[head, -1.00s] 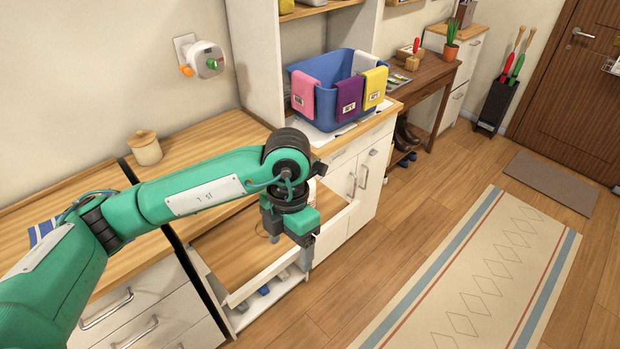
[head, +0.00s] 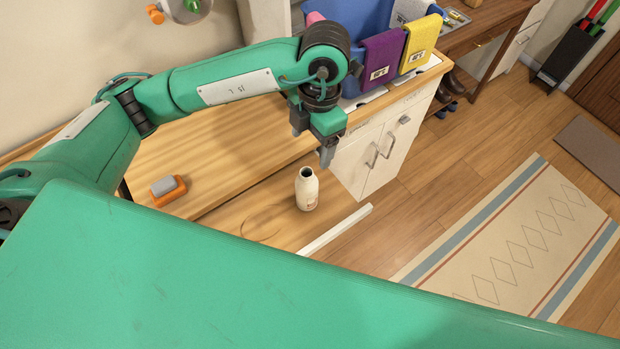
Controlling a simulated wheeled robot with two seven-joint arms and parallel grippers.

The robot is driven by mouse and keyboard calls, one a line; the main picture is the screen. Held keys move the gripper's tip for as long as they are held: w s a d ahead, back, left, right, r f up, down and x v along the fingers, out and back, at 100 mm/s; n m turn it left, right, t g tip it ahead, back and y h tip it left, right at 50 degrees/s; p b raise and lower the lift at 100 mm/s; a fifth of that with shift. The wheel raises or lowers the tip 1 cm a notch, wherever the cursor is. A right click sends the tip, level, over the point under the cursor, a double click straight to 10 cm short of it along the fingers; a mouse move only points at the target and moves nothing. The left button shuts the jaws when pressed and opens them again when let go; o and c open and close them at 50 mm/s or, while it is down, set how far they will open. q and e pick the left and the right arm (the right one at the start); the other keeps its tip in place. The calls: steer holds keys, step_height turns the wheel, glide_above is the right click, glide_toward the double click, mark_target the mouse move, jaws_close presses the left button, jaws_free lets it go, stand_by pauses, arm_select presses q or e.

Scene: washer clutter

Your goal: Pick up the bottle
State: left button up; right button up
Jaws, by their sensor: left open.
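A cream-white bottle (head: 306,190) with a dark open mouth stands upright on a lower wooden surface (head: 260,215), close to the white cabinet. My left gripper (head: 313,143) is open and empty. It points down and shows just above the bottle in the picture, apart from it. My right gripper is not in view. A large green part of my own body covers the bottom of the head view and hides what lies under it.
An orange and grey block (head: 168,190) lies left on the wood. A white edge strip (head: 336,229) borders the bottle's surface. A white cabinet (head: 378,150) stands right of the bottle, below a blue basket (head: 358,20) with cloths. The floor right is open, with a patterned rug (head: 515,245).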

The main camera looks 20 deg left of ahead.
mark_target(306, 178)
arm_select(q)
steer(key=f, duration=0.2)
steer(key=f+p, duration=0.1)
steer(key=f, duration=0.4)
steer(key=shift+s+a+p, duration=0.3)
steer(key=shift+s+p, duration=0.05)
steer(key=shift+p, duration=0.05)
steer(key=shift+s+f+p, duration=0.15)
steer(key=shift+f+p, duration=0.3)
steer(key=shift+p, duration=0.1)
steer(key=f, duration=0.1)
steer(key=f+p, duration=0.2)
steer(key=shift+s+a+f, duration=0.1)
steer(key=shift+s, duration=0.15)
steer(key=shift+f, duration=0.55)
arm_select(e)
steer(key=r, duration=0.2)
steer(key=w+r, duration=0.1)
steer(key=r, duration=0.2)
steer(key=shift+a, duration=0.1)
